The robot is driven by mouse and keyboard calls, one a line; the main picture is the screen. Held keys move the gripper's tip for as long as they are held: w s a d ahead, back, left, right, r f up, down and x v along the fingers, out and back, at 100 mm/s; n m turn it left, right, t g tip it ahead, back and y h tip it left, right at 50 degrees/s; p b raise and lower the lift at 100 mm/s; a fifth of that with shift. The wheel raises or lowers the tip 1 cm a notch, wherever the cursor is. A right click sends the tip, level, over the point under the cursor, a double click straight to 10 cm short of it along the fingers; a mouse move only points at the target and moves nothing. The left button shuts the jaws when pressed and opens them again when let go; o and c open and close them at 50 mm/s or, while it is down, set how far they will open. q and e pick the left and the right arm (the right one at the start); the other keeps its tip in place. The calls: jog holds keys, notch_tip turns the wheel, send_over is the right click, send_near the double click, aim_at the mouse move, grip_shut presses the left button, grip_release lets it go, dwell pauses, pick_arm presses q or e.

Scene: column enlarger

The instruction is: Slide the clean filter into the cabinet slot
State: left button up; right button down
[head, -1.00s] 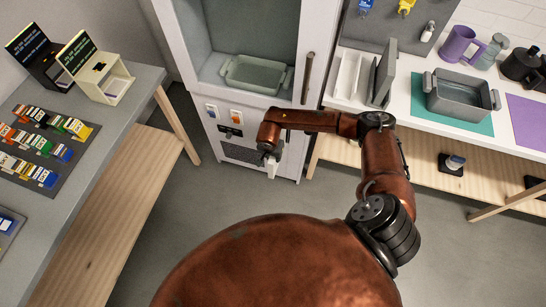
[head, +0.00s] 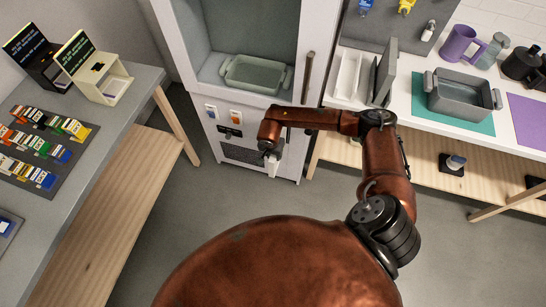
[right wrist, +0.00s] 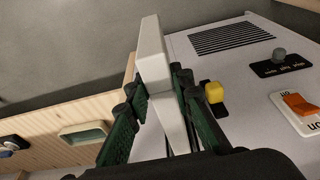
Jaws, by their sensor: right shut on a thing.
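My right gripper (head: 271,153) is in front of the lower part of the white cabinet (head: 186,48). It is shut on a pale, slab-shaped piece, which I take to be the clean filter (head: 273,165). In the right wrist view the filter (right wrist: 152,50) stands between the dark green fingers of the gripper (right wrist: 160,88) and sticks out beyond them. The cabinet front (right wrist: 195,58) is to its right, with a dark louvred grille (right wrist: 232,38). The filter is outside the cabinet. I cannot make out the slot in either view. My left gripper is not in view.
A green tray (head: 255,75) sits in the cabinet's upper opening. Benches stand left and right; the floor between is clear.

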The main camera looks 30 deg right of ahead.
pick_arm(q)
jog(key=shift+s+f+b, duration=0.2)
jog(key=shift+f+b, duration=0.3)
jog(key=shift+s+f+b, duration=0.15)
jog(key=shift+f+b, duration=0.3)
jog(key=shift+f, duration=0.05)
pick_arm(e)
jog(key=shift+w+d, duration=1.15)
jog(key=shift+d, duration=0.2)
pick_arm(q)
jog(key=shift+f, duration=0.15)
pick_arm(e)
jog(key=shift+d, duration=0.1)
